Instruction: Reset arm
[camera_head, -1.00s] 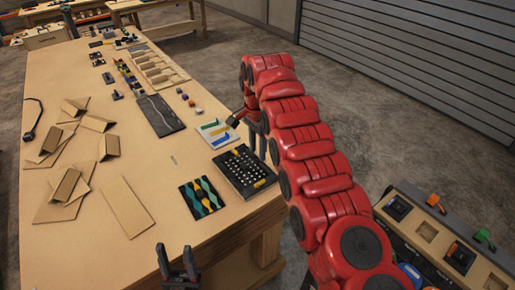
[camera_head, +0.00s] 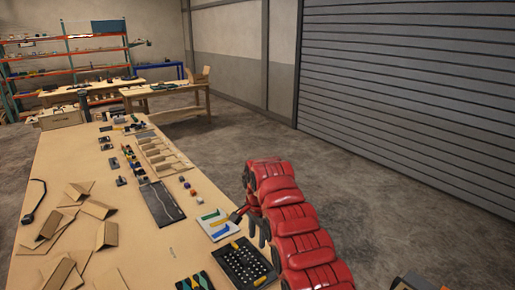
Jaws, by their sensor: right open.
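My red right arm reaches in from the lower right, over the right edge of the wooden table (camera_head: 75,152). My right gripper (camera_head: 257,230) is dark and open, beside the right edge of a white panel (camera_head: 217,226) with blue, green and yellow strips. I see nothing held in it, though the arm partly hides it. A black console board (camera_head: 243,262) with rows of light dots and a yellow part lies just below the gripper in the picture. My left gripper is out of view.
Cardboard pieces (camera_head: 107,236) lie on the left of the table. A dark flat panel (camera_head: 161,204), small cubes and open wooden trays (camera_head: 160,155) line its right side. More tables and a shelf (camera_head: 66,58) stand behind.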

